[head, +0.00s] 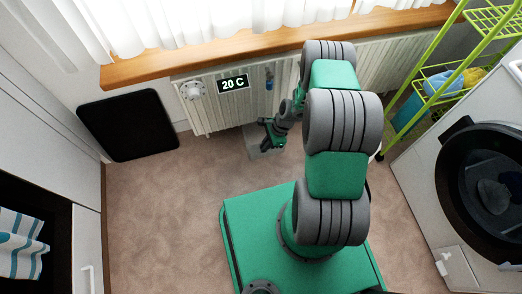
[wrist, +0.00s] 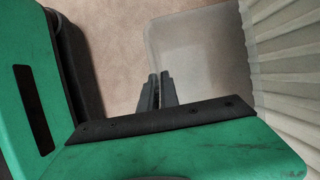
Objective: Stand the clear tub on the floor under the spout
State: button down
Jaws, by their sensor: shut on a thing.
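The clear tub (head: 256,152) is at the foot of the radiator in the head view, low by the carpet. Whether it touches the floor I cannot tell. In the wrist view the tub (wrist: 205,55) is a pale, see-through box beside the radiator fins. My gripper (head: 274,138) reaches down to it from the right and hides part of it. In the wrist view my gripper's fingers (wrist: 157,92) are close together at the tub's near left edge, shut on it. A small blue fitting (head: 269,78) on the radiator, above the tub, may be the spout; its opening is too small to make out.
The white radiator (head: 220,105) with a 20 C display (head: 233,84) runs under the wooden sill. A black panel (head: 128,124) leans at left. A green rack (head: 436,85) and a round-door washer (head: 490,180) stand at right. Carpet at left (head: 160,215) is clear.

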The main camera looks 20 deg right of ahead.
jog(key=w+f, duration=0.1)
jog(key=w+f+b, duration=0.1)
jog(key=f, duration=0.1)
jog(key=w+f+b, duration=0.1)
jog(key=f, duration=0.1)
jog(key=shift+w+a+f, duration=0.2)
jog(key=shift+w+f, duration=0.05)
jog(key=shift+w, duration=0.1)
jog(key=shift+f+b, duration=1.1)
jog(key=shift+f, duration=0.35)
jog(key=c, duration=1.6)
grip_release()
jog(key=shift+r, duration=0.1)
